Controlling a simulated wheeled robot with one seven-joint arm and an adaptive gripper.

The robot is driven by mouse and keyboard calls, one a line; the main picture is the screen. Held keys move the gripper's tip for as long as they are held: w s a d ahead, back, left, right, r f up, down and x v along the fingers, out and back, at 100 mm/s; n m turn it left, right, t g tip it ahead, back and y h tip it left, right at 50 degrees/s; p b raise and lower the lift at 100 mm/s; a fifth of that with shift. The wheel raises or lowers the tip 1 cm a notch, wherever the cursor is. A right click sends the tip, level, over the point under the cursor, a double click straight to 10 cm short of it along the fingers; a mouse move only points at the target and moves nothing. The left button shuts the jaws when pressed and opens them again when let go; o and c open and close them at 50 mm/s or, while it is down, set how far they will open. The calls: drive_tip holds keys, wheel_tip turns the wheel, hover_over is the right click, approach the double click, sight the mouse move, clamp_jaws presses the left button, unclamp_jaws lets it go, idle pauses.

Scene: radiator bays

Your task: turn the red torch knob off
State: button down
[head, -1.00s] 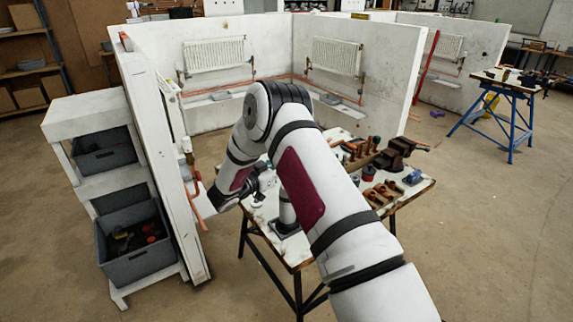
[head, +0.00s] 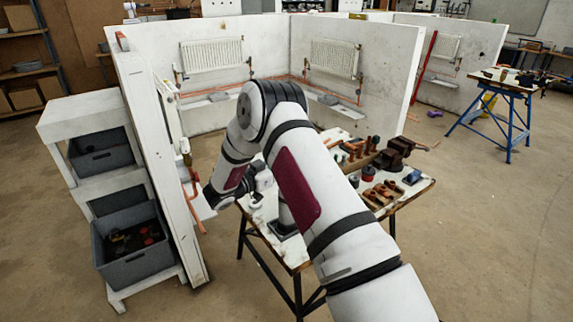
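I cannot make out the red torch knob in the head view; it is too small or hidden by my arm. My gripper (head: 211,199) is the dark end of my bent forearm, beside the left wall panel and just left of the worktable. It is close to the copper pipe (head: 193,200) on that panel; I cannot tell whether they touch. Its fingers are too small and dark to tell open from shut. The worktable (head: 297,254) stands behind my arm, with a pale upright cylinder (head: 286,213) on it that my arm partly covers.
Fittings, a vise (head: 394,153) and a small tin (head: 368,173) crowd the table's right side. A white shelf unit (head: 80,118) with grey bins (head: 135,265) stands left of the panel. Radiators (head: 212,54) hang on the back walls.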

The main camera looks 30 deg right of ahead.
drive_tip(key=shift+f, duration=0.1)
idle(0.4)
drive_tip(key=c, duration=1.3)
unclamp_jaws()
drive_tip(key=s+a, duration=0.1)
drive_tip(key=a, duration=1.1)
drive_tip(key=shift+s, duration=0.2)
